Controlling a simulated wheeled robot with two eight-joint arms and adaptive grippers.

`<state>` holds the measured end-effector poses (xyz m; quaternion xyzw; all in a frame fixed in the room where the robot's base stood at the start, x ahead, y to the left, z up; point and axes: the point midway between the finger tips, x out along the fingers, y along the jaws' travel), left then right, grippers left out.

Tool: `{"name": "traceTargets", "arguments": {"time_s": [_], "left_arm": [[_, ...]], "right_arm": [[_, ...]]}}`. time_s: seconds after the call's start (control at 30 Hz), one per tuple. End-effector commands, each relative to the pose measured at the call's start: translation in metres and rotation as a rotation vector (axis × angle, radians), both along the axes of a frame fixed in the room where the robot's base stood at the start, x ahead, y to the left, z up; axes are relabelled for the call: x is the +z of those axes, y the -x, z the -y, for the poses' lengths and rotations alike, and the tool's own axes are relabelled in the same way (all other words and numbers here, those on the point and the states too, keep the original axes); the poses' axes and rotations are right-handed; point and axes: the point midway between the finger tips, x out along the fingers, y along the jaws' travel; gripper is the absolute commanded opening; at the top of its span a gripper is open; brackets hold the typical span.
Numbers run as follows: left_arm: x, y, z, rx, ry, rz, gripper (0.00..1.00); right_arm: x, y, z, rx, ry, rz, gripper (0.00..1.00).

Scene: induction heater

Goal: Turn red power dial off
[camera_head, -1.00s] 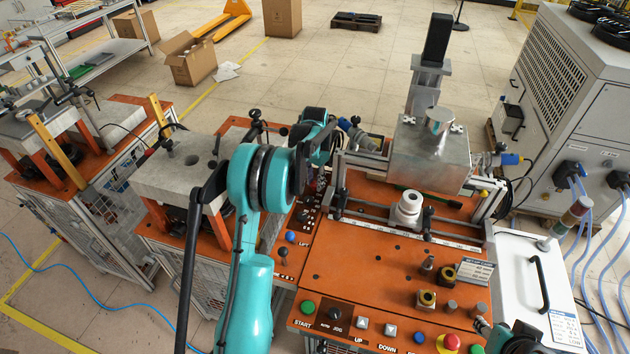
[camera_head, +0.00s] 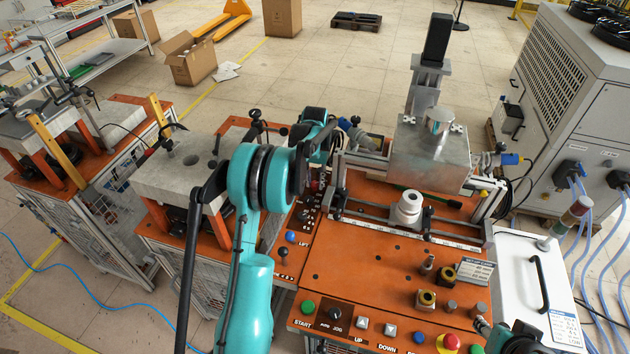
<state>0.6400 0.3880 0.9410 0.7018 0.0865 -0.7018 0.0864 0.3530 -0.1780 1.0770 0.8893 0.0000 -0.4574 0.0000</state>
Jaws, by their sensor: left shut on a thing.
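My left arm comes in from the lower left, and its elbow covers part of the view. My left gripper (camera_head: 312,191) is small and dark, at the narrow control panel left of the orange work table. It is shut on the red power dial (camera_head: 316,184), of which only a small red patch shows beside the fingers. The wrist and fingers hide most of the dial, so its pointing direction cannot be told. Part of my right arm shows at the bottom right, but its fingers do not show.
The orange table (camera_head: 350,262) holds a grey fixture (camera_head: 407,209) and several small metal parts. A front panel has a green START button (camera_head: 308,307) and a red stop button (camera_head: 451,342). A grey press table (camera_head: 180,172) stands left of the panel.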

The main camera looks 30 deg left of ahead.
Motion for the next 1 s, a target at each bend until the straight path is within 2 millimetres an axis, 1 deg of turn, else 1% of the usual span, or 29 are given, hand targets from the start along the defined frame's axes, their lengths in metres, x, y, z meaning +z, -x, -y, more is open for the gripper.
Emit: {"name": "traceTargets", "arguments": {"time_s": [0.23,0.27,0.3,0.33,0.63,0.73,0.87,1.0], "left_arm": [[0.000,0.000,0.000,0.000,0.000,0.001,0.00],[0.000,0.000,0.000,0.000,0.000,0.001,0.29],[0.000,0.000,0.000,0.000,0.000,0.001,0.40],[0.000,0.000,0.000,0.000,0.000,0.001,0.48],[0.001,0.000,0.000,-0.001,0.000,0.000,0.48],[0.007,0.000,0.000,-0.001,0.000,0.000,0.48],[0.027,0.000,0.000,-0.001,0.000,0.000,0.48],[0.058,0.000,0.000,-0.001,0.000,0.000,0.48]], "right_arm": [[0.000,0.000,0.000,0.000,0.000,0.000,0.40],[0.000,0.000,0.000,0.000,0.000,0.000,0.40],[0.000,0.000,0.000,0.000,0.000,0.000,0.40],[0.000,0.000,0.000,0.000,0.000,0.000,0.40],[0.000,0.000,0.000,0.000,0.000,0.000,0.40],[0.000,0.000,0.000,0.000,0.000,0.000,0.40],[0.000,0.000,0.000,0.000,0.000,0.000,0.40],[0.000,0.000,0.000,0.000,0.000,0.000,0.40]]}}
